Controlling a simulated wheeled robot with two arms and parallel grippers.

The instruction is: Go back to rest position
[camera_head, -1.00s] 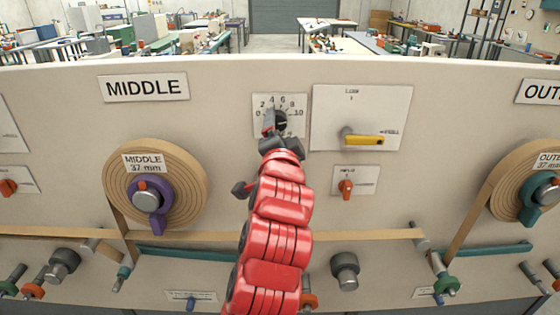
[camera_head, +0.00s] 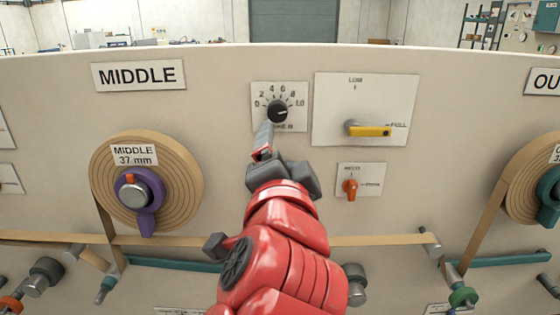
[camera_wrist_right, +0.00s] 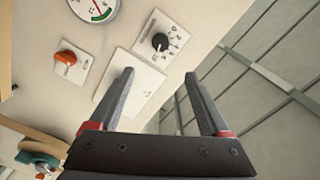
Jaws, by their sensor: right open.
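My right gripper (camera_head: 266,142) is in front of the panel in the head view, just below the black dial knob (camera_head: 277,111) with its 0 to 10 scale. Its fingers look clear of the knob. In the right wrist view the two fingers (camera_wrist_right: 159,78) are spread wide with nothing between them. A black knob on a scaled plate (camera_wrist_right: 160,42) shows beyond the fingertips there. My red right arm rises from the bottom and hides part of the panel. My left gripper is not in view.
Right of the dial are a yellow lever (camera_head: 370,131) and a small orange switch (camera_head: 350,187). The middle tape roll (camera_head: 180,180) with its purple hub is on the left. Several knobs and guide pins stick out along the lower panel. A gauge (camera_wrist_right: 92,6) shows in the wrist view.

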